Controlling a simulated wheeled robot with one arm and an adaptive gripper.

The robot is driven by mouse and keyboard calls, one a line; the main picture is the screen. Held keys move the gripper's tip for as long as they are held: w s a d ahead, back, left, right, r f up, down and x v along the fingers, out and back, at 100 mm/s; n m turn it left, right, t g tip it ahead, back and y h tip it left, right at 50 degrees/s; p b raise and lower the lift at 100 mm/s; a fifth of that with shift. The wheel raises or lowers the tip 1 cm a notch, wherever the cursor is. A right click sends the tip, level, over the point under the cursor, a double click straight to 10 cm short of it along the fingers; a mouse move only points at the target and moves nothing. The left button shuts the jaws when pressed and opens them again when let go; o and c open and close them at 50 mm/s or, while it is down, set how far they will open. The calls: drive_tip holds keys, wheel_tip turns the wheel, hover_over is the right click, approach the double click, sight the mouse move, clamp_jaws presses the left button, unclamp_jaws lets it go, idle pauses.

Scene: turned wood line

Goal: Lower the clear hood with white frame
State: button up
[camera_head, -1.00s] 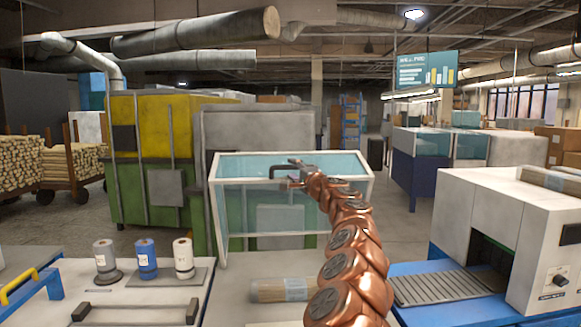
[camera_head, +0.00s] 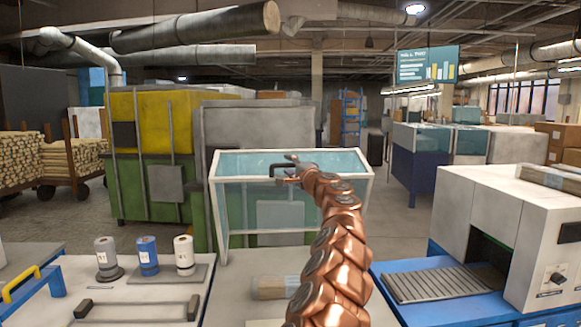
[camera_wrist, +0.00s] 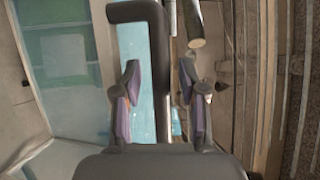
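The clear hood with white frame (camera_head: 217,215) stands raised at the middle of the head view, with teal see-through panels. Its dark handle (camera_head: 290,158) is at the upper edge of the hood, partly hidden by my gripper. In the wrist view the handle (camera_wrist: 160,70) is a dark bent bar running between my fingers. In the head view my gripper (camera_head: 284,173) is at the handle, in front of the hood.
Below the hood a wood bundle (camera_head: 272,288) lies on a pale surface. A white machine (camera_head: 535,215) with a roller conveyor (camera_head: 437,283) stands to the right. Three spools, including a blue spool (camera_head: 147,258), stand on the left bench. My copper arm hides part of the hood's front.

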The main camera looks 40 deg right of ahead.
clamp_jaws()
drive_tip(key=shift+f, duration=0.1)
idle(0.5)
